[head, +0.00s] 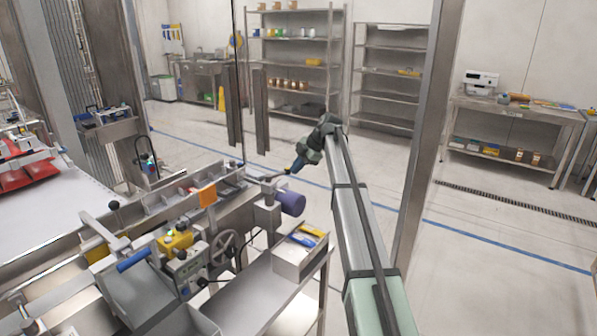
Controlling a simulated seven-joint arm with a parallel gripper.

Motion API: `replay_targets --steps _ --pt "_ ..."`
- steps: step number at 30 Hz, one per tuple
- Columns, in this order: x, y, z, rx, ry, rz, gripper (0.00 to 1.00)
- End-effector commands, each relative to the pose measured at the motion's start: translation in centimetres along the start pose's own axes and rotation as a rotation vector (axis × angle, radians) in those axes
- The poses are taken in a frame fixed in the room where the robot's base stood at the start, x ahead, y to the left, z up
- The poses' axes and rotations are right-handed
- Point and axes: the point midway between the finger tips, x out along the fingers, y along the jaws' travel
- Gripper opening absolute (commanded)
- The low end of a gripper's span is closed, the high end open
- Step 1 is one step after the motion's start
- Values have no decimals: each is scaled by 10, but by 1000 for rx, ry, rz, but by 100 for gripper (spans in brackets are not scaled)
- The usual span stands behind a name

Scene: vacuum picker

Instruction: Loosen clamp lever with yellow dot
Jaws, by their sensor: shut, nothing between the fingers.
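My gripper (289,171) is small in the head view, at the end of my grey-green arm, which reaches up from the lower right and bends left at the wrist. It looks shut and empty, above and slightly behind the purple cylinder (292,203) on the machine's right end. A thin dark bar (268,178) lies just left of the fingertips; I cannot tell whether they touch. A lever with a black knob (113,206) and a blue handle (133,261) are on the machine at the left. No yellow dot is clear enough to identify the clamp lever.
The machine carries an orange plate (207,196), a yellow box (176,241) and a handwheel (222,248). An open-topped box (292,264) sits on the lower table right of it. A metal post (424,130) stands right of my arm. Floor beyond is clear.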

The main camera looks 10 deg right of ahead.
Motion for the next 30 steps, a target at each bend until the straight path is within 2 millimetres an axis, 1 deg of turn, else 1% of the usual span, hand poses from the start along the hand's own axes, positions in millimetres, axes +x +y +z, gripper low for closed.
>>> replay_targets --steps 1,2,12,21,30 --pt "2 9 4 -31 15 -15 0" --pt "2 11 4 -50 24 -25 0" --pt "11 27 4 -48 22 -23 0" --pt "14 33 3 -46 21 -20 0" --pt "16 35 3 -46 22 -18 0"
